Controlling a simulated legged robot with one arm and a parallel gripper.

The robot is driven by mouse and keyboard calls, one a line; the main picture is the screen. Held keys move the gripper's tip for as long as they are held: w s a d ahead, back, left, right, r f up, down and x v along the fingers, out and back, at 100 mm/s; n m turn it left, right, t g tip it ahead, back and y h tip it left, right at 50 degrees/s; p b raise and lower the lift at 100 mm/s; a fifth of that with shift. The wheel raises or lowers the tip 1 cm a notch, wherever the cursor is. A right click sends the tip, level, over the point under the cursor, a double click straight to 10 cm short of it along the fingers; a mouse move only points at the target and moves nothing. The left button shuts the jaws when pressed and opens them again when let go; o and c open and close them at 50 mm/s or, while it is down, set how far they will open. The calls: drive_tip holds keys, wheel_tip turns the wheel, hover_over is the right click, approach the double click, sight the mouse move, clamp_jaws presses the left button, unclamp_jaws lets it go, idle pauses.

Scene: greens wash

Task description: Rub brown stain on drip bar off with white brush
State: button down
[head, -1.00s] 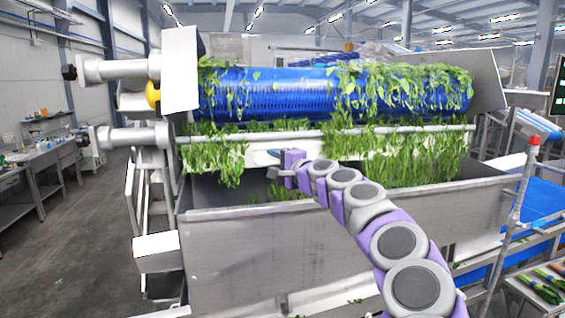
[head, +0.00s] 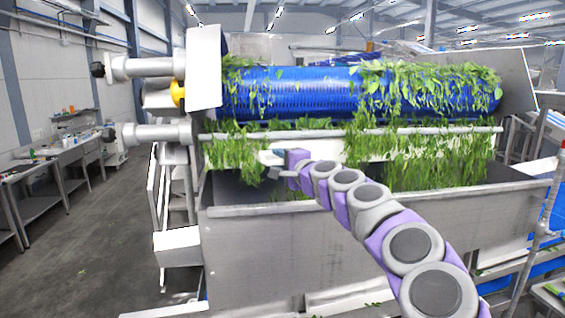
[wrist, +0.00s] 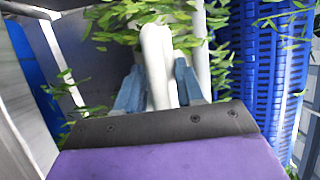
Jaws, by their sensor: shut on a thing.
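The drip bar (head: 330,135) is a long pale rail running across the machine below the blue drum, with leaves hanging over parts of it. My gripper (head: 272,165) is small in the head view, just below the bar in a gap between hanging leaves. In the wrist view, its blue fingers (wrist: 157,88) are shut on the white brush (wrist: 156,50), which points away from the palm. I cannot make out the brown stain.
The blue drum (head: 310,92) carries clumps of leaves and also shows in the wrist view (wrist: 262,75). A steel trough (head: 300,245) stands below my arm. A work table (head: 50,165) is far left, with clear floor (head: 80,260) before it.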

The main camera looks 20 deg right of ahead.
sight(282, 163)
drive_tip(key=shift+s+a, duration=0.15)
drive_tip(key=shift+s, duration=0.65)
drive_tip(key=shift+s+a, duration=0.15)
drive_tip(key=shift+s, duration=0.6)
drive_tip(key=shift+s+a, duration=0.25)
drive_tip(key=shift+s, duration=0.45)
drive_tip(key=shift+s+a, duration=0.2)
drive_tip(key=shift+s, duration=0.45)
drive_tip(key=s, duration=0.1)
drive_tip(key=s+a, duration=0.1)
drive_tip(key=s, duration=0.1)
drive_tip(key=shift+b, duration=0.35)
drive_tip(key=shift+w, duration=0.1)
